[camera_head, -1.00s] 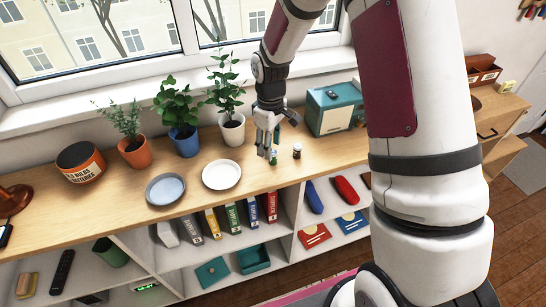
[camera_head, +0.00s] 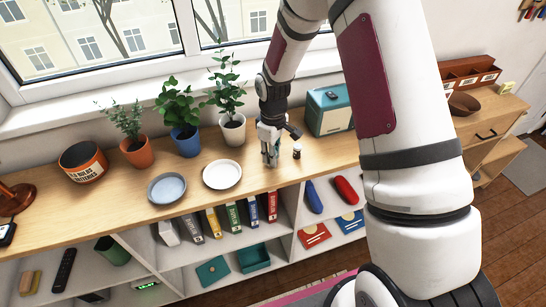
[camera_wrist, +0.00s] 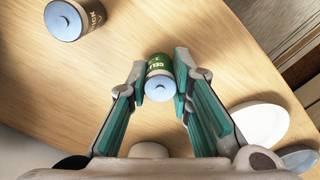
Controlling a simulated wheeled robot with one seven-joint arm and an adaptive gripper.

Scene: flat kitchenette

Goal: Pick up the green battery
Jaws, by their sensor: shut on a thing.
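The green battery (camera_wrist: 159,66) is a small upright cylinder with a gold band and a pale round end. In the wrist view it sits between the two teal-padded fingers of my gripper (camera_wrist: 161,84), which is shut on it. In the head view my gripper (camera_head: 270,160) points down at the wooden counter top, right of the white plate. There its fingers hide most of the battery, and I cannot tell whether the battery touches the counter.
A dark second battery (camera_head: 297,152) stands just right of my gripper; it also shows in the wrist view (camera_wrist: 75,18). The white plate (camera_head: 222,175), blue plate (camera_head: 167,189) and potted plants (camera_head: 232,130) are to the left. A teal box (camera_head: 330,112) stands behind right.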

